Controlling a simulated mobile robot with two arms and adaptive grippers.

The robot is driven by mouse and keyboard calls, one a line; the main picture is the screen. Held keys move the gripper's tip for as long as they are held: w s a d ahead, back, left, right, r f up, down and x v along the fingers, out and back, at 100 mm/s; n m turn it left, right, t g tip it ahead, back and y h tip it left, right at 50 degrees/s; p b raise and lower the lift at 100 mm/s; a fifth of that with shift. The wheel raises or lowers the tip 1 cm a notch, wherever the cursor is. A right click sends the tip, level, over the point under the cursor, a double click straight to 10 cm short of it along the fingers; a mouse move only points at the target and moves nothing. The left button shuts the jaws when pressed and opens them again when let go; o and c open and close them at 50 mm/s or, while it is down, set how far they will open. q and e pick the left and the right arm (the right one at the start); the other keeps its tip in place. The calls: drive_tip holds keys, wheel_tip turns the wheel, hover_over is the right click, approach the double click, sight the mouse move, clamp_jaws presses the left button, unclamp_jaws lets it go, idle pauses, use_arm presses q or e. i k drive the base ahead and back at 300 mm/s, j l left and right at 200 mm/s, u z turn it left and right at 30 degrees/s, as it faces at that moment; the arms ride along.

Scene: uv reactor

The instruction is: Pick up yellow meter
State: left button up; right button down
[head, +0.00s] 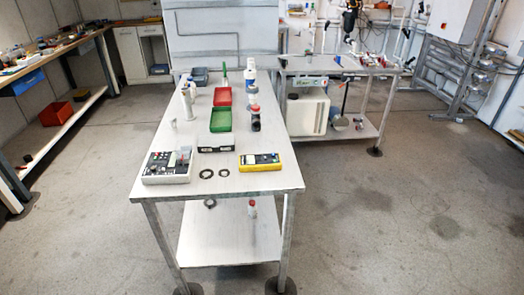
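The yellow meter (260,162) lies flat near the front right corner of the metal table (215,188). It has a yellow body with a dark face and several small controls. Neither of my grippers shows in the head view. Nothing touches or covers the meter.
A grey control box (167,167) sits at the table's front left. Two dark rings (223,173) and a black-and-white box (217,145) lie left of the meter. Green (221,119) and red (223,97) trays and bottles (255,118) stand farther back. Floor around the table's front is clear.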

sight(251, 163)
drive_tip(key=i+l+u, duration=0.55)
drive_tip(key=i+l, duration=0.25)
drive_tip(key=i, duration=0.05)
